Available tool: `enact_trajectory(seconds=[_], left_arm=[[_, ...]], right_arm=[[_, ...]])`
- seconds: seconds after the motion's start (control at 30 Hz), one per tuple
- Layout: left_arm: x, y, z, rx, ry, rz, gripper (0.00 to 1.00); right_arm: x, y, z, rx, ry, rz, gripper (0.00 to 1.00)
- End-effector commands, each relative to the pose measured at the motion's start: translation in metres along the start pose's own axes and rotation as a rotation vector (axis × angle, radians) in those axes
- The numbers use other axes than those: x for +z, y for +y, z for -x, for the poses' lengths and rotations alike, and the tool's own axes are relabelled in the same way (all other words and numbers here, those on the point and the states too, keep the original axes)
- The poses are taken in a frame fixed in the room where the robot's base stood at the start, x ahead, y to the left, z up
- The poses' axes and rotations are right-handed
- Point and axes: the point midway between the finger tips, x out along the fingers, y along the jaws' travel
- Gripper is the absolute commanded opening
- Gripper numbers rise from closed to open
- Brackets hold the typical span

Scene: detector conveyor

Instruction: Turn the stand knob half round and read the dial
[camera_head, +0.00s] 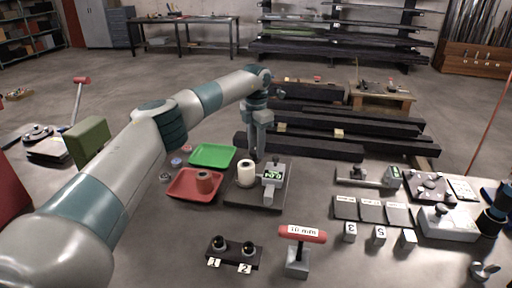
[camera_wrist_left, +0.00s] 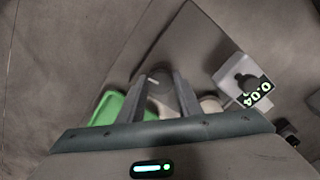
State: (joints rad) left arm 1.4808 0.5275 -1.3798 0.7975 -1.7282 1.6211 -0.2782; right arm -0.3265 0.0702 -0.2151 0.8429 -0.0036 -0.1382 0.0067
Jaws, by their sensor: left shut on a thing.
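The stand has a dark base plate (camera_head: 232,198) on the table and carries a dial with a small green-lit display (camera_head: 272,172). In the left wrist view the dial (camera_wrist_left: 258,94) appears to read 0.04. A white cylinder (camera_head: 246,173) stands on the plate, left of the dial. My left gripper (camera_head: 257,150) reaches down at the back of the stand. In the left wrist view its two fingers (camera_wrist_left: 164,98) are closed around a grey rounded part (camera_wrist_left: 160,82), which looks like the knob. The fingers hide much of it. My right gripper does not show clearly.
A green tray (camera_head: 212,155) and a red tray (camera_head: 181,190) with a reddish roll lie left of the stand. In front are a two-socket block (camera_head: 234,250) and a red-handled "10 mm" tool (camera_head: 302,234). Labelled plates and blocks fill the right side.

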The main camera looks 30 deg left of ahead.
Motion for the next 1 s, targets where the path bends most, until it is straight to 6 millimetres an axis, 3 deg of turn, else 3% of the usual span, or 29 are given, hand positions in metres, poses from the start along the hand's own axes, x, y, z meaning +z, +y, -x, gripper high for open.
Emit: enact_trajectory(seconds=[0.67,0.7,0.77,1.0], left_arm=[[0.0012,0.0008,0.0032,0.003,-0.007,-0.093,0.09],[0.0012,0.0008,0.0032,0.003,-0.007,-0.092,0.36],[0.0011,0.0008,0.0030,0.003,-0.006,-0.092,0.50],[0.0005,0.0001,0.0013,0.001,-0.003,-0.093,0.50]], right_arm=[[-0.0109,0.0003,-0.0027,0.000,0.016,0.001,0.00],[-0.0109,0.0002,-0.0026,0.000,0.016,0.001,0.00],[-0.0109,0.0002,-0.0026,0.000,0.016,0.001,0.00],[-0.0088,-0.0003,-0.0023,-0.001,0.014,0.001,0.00]])
